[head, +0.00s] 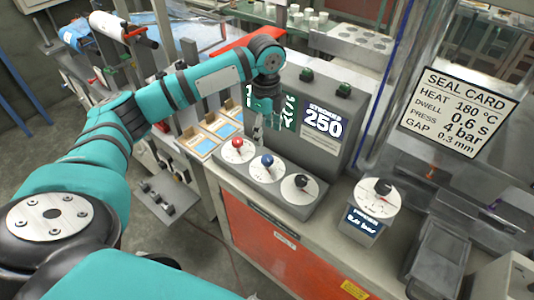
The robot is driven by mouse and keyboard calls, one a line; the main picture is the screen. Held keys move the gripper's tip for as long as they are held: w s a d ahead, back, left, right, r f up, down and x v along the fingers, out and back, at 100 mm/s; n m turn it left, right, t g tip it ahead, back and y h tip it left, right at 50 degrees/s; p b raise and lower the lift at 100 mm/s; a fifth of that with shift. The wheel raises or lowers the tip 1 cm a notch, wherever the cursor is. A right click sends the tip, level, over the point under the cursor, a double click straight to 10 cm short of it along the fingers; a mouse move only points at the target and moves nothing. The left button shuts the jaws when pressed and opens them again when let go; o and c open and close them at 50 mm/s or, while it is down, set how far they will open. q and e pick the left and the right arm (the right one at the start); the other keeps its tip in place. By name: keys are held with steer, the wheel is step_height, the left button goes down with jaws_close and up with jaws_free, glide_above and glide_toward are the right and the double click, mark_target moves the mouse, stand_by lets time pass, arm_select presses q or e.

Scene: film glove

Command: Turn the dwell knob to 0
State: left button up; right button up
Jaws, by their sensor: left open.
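A grey control box carries three round white dials in a row: one with a red knob (238,143), one with a blue knob (267,161) and one with a black knob (300,181). Their lettering is too small to read, so I cannot tell which is the dwell knob or where it points. My left gripper (257,137) hangs fingers-down, open and empty, over the back of the box between the red and blue knobs. It appears apart from both. My right gripper is not in view.
A separate black-knobbed dial (382,188) with a small bar readout stands to the right. A seal card (458,112) lists dwell 0.6 s. Paper-filled trays (203,143) lie left of the box.

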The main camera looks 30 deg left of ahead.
mark_target(267, 158)
arm_select(q)
steer(key=f, duration=0.3)
steer(key=f+p, duration=0.1)
steer(key=f, duration=0.3)
steer(key=shift+w+f, duration=0.2)
steer(key=shift+f, duration=0.05)
step_height(267, 158, down, 2)
steer(key=shift+f+p, duration=0.15)
steer(key=shift+p, duration=0.15)
steer(key=shift+f, duration=0.65)
steer(key=c, duration=1.1)
steer(key=shift+c, duration=0.2)
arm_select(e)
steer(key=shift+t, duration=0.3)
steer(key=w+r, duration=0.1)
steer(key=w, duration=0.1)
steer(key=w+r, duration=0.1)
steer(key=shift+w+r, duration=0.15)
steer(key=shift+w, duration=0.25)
arm_select(q)
steer(key=shift+r, duration=0.1)
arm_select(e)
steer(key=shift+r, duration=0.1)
